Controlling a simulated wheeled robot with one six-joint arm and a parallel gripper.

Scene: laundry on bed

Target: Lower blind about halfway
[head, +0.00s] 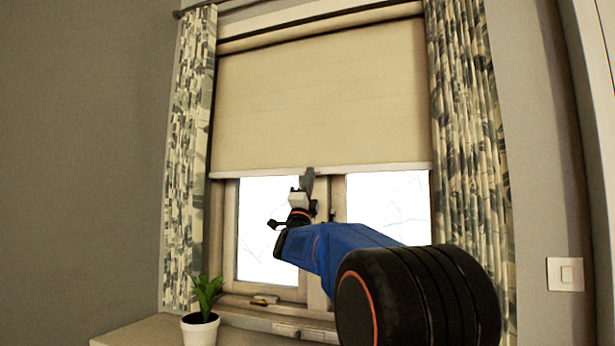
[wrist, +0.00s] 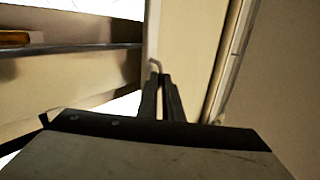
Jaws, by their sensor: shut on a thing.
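The cream roller blind (head: 320,95) hangs flat over the upper part of the window. Its pale bottom bar (head: 385,167) sits near mid-height of the window, with bare glass below. My gripper (head: 308,174) is at the middle of the bottom bar, pointing up. In the wrist view my gripper (wrist: 161,77) has its two dark fingers close together, shut at a small pale pull tab (wrist: 155,64) by the blind's edge. The tab is mostly hidden by the fingers.
Patterned curtains hang at the left (head: 190,150) and right (head: 468,150) of the window. A potted plant (head: 200,328) stands on the sill at lower left. A small yellowish item (head: 264,300) lies below the left pane. A light switch (head: 566,273) is on the right wall.

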